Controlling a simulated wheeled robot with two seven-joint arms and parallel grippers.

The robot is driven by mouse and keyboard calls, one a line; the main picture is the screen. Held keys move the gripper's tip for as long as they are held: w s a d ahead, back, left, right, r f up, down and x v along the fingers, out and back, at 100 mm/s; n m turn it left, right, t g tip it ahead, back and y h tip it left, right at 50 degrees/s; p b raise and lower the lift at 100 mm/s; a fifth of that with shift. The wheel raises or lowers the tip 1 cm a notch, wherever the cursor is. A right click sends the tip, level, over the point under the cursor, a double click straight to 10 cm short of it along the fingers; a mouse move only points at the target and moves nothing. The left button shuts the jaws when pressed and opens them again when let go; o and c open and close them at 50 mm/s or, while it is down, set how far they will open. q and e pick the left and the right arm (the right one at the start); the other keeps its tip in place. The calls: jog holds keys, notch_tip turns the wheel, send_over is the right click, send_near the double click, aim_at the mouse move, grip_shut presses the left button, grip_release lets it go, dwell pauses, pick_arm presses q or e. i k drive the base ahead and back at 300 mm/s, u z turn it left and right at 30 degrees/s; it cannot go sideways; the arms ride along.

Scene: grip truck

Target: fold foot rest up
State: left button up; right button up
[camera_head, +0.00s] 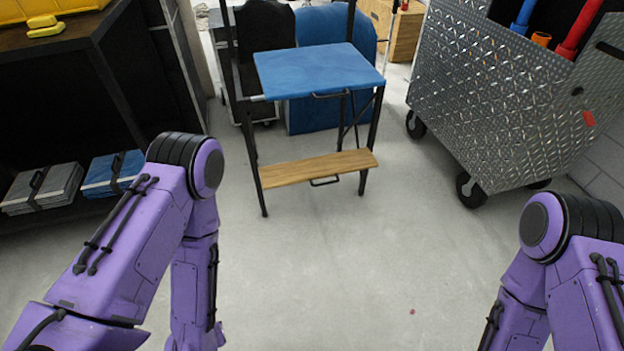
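A tall black-framed folding chair stands ahead at the top middle of the head view. Its blue seat (318,72) lies flat. Its wooden foot rest (316,168) is down, sticking out level near the floor, with a small black handle (324,182) on its front edge. Another black handle (331,95) sits at the seat's front edge. My two purple arms come in at the lower left and lower right, well short of the chair. Both grippers are out of the picture, so their state is hidden.
A dark shelf (70,45) with folded grey and blue bundles stands at the left. A wheeled diamond-plate metal cart (500,95) stands at the right. A blue padded item (335,25) is behind the chair. The concrete floor (370,270) in front is clear.

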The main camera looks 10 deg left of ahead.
aim_at(280, 174)
jog(key=u, duration=0.15)
jog(key=i, duration=1.05)
jog(key=z, duration=0.35)
